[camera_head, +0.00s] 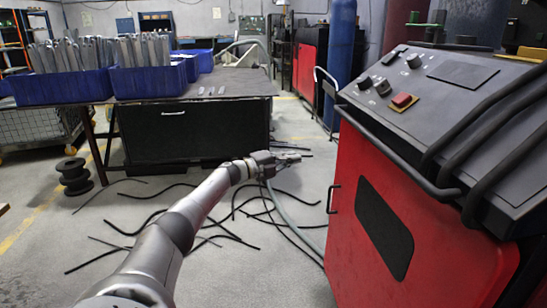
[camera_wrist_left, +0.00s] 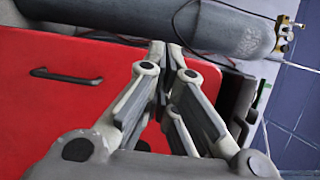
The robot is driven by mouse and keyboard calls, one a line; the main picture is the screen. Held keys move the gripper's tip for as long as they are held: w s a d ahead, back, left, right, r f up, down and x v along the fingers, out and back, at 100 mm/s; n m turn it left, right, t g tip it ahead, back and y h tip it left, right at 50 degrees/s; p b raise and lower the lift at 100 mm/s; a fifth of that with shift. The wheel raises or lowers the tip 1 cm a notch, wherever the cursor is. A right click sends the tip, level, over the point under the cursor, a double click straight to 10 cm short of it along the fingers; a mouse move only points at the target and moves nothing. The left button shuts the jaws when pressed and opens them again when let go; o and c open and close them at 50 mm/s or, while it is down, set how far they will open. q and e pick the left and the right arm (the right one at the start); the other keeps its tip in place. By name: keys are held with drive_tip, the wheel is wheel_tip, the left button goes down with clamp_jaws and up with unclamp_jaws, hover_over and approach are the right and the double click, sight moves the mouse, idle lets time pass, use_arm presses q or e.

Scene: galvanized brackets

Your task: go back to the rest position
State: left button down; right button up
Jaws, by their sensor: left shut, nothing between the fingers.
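My left arm reaches forward from the bottom of the head view. Its gripper (camera_head: 291,156) is in the middle of that view, above the floor and left of the red machine. In the left wrist view the gripper (camera_wrist_left: 164,48) is shut, with its fingertips together and nothing between them. Behind it in that view are a red panel with a dark handle (camera_wrist_left: 66,76) and a grey cylinder (camera_wrist_left: 150,22). My right gripper is not in view.
A red machine (camera_head: 352,255) with a sloped control panel stands close at the right. A dark workbench (camera_head: 230,88) with blue bins (camera_head: 60,88) of metal brackets is at the back left. Dark hoses (camera_head: 150,220) lie on the floor. A black spool (camera_head: 74,177) stands left.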

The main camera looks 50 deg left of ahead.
use_arm(q)
drive_tip(key=shift+s+a, duration=0.2)
drive_tip(key=shift+s, duration=0.15)
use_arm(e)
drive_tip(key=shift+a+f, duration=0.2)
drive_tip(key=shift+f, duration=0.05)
use_arm(q)
drive_tip(key=shift+f, duration=0.1)
